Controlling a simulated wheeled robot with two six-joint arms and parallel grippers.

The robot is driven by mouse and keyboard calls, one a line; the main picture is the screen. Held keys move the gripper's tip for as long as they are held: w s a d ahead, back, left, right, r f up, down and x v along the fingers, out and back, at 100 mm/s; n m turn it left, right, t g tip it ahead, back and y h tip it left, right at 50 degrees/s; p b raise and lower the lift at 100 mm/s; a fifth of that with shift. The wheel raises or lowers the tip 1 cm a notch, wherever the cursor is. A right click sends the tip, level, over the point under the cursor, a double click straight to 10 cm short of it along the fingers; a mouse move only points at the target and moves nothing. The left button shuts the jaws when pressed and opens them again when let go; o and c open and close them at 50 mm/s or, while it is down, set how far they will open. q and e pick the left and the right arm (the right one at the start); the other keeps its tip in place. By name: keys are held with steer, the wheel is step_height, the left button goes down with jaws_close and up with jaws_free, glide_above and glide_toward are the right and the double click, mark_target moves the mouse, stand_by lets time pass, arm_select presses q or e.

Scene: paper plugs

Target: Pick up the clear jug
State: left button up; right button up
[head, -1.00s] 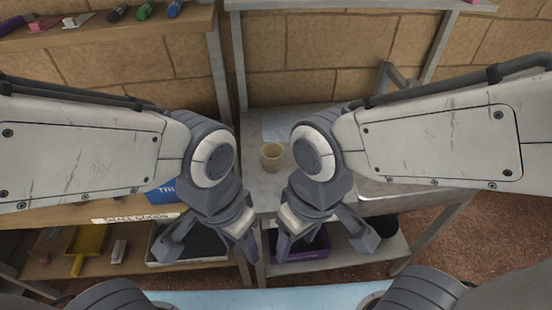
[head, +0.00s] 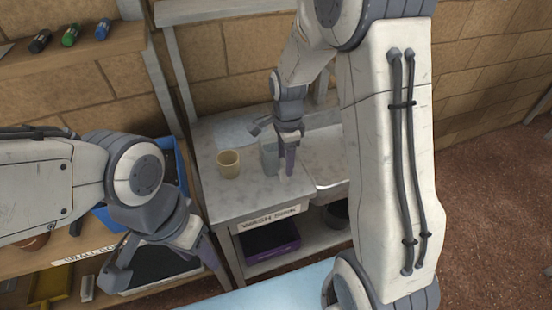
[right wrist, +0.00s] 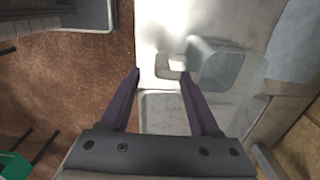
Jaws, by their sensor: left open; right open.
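The clear jug (head: 268,160) stands on the grey worktop in the head view, to the right of the cream cup. It is see-through, and my right gripper partly covers it. In the right wrist view the jug (right wrist: 222,68) shows as a pale see-through shape with its handle toward the fingers. My right gripper (head: 275,148) is open at the jug; its fingers also show apart in the right wrist view (right wrist: 160,74). I cannot tell whether they touch the jug. My left gripper (head: 165,268) is open and empty, low at the left.
A cream cup (head: 228,166) stands close to the left of the jug. A sink basin (head: 326,168) lies to the right. A purple-edged tray (head: 272,250) sits on the shelf below. A blue bin (head: 170,160) stands at the left.

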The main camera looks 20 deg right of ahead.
mark_target(284, 179)
step_height(284, 179, down, 9)
steer(key=shift+w+r+p, duration=0.1)
steer(key=shift+w+p, duration=0.05)
steer(key=shift+p, duration=0.55)
jaws_close()
